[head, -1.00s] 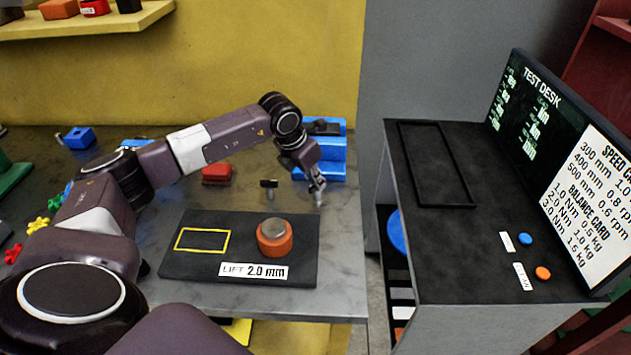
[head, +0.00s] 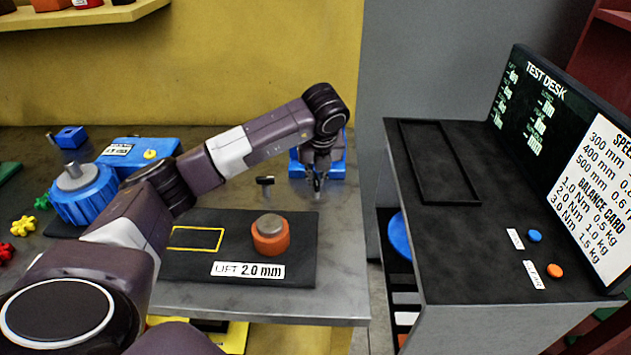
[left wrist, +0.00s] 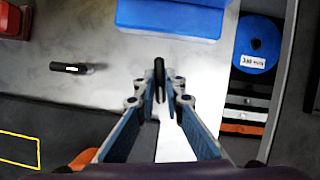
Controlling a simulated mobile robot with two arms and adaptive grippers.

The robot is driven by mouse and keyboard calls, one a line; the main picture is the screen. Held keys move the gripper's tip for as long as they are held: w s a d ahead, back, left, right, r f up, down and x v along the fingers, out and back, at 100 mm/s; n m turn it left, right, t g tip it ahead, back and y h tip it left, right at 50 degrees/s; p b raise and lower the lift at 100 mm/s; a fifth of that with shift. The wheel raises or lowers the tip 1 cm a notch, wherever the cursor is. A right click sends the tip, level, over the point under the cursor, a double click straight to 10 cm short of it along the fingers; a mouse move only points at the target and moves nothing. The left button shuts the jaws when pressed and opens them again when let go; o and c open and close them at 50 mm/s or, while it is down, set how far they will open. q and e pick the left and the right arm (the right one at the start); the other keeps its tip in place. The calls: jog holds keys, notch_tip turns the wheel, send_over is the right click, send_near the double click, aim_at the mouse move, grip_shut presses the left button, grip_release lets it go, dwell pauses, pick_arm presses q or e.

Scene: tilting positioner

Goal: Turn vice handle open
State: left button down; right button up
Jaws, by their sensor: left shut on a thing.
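The blue vice (head: 338,168) stands at the back right of the bench, partly hidden behind my left arm in the head view. Its blue body also shows at the top of the left wrist view (left wrist: 170,18). My left gripper (head: 318,188) points down in front of the vice. In the left wrist view its fingers (left wrist: 160,90) are closed around a thin dark bar, the vice handle (left wrist: 159,68), just in front of the blue body. The rest of the handle is hidden by the fingers. My right gripper is in neither view.
A black-topped pin (head: 265,182) stands left of the gripper. An orange and grey puck (head: 270,236) sits on a dark mat (head: 300,270) labelled "LIFT 2.0 mm". The test desk (head: 470,250) is to the right, across a gap. A blue motor-like part (head: 82,196) lies left.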

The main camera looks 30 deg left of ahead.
pick_arm(q)
jog(key=n, duration=0.2)
jog(key=n+g+y+b, duration=0.1)
jog(key=n, duration=0.1)
jog(key=shift+w+d+n, duration=0.1)
jog(key=shift+w+n, duration=0.1)
jog(key=shift+n, duration=0.2)
jog(key=n+g, duration=0.1)
jog(key=n, duration=0.2)
jog(key=shift+w+r+n+g+y+b, duration=0.1)
jog(key=shift+n+g+y+b, duration=0.2)
jog(key=shift+g+b, duration=0.1)
jog(key=n+g, duration=0.1)
jog(key=n, duration=0.2)
jog(key=shift+n, duration=0.3)
jog(key=shift+w+n+g+h+p, duration=0.15)
jog(key=shift+n+g, duration=0.25)
jog(key=shift+n, duration=0.55)
jog(key=shift+n+g+h+p, duration=0.25)
jog(key=shift+n+g, duration=0.15)
jog(key=shift+n, duration=0.55)
jog(key=c, duration=2)
grip_release()
jog(key=v, duration=1.1)
jog(key=shift+w+r, duration=0.15)
jog(key=shift+r, duration=0.2)
